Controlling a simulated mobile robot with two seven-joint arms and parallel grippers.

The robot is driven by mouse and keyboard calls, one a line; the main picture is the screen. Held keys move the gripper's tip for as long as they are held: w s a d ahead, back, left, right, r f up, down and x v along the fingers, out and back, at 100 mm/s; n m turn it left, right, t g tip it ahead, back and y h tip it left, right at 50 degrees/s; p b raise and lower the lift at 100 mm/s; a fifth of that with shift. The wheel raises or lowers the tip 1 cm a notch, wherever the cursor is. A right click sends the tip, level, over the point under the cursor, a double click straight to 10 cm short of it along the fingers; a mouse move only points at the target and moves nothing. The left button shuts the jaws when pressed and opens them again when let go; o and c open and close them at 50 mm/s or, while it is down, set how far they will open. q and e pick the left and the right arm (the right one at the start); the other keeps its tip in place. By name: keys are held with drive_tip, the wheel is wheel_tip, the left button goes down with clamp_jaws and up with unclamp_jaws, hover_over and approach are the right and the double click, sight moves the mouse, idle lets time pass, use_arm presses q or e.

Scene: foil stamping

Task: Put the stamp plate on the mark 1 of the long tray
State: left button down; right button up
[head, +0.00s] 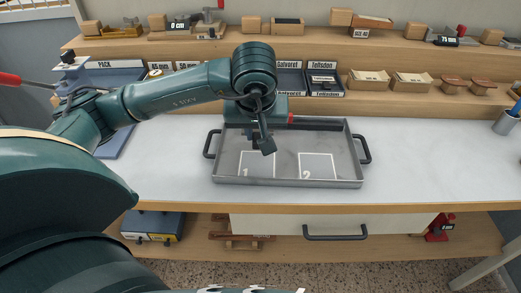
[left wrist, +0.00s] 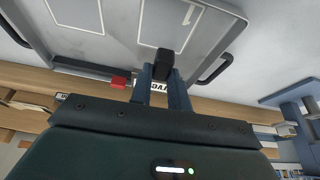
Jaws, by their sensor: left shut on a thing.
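The long tray (head: 290,181) is a grey metal tray with two dark handles, lying on the white bench. White outlines on its floor frame mark 1 (head: 257,164) on the left and mark 2 (head: 318,166) on the right. My left gripper (head: 256,142) points down over the back left part of the tray, behind mark 1. In the left wrist view my left gripper (left wrist: 161,80) is shut on a small dark block, taken as the stamp plate (left wrist: 163,62). Its underside is hidden, and I cannot tell whether it touches the tray. My right gripper is out of view.
A dark bar (head: 320,124) with a red end lies along the tray's back edge. Shelves behind hold labelled boxes (head: 323,80) and wooden blocks. A cup (head: 506,123) stands at the far right.

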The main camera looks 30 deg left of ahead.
sight(258, 161)
use_arm(q)
drive_tip(key=shift+f, duration=3.45)
drive_tip(key=c, duration=1.8)
unclamp_jaws()
drive_tip(key=shift+f, duration=0.2)
drive_tip(key=o, duration=0.5)
drive_tip(key=shift+r, duration=0.1)
drive_tip(key=shift+r, duration=0.25)
drive_tip(key=shift+v, duration=5.9)
drive_tip(key=shift+s, duration=0.1)
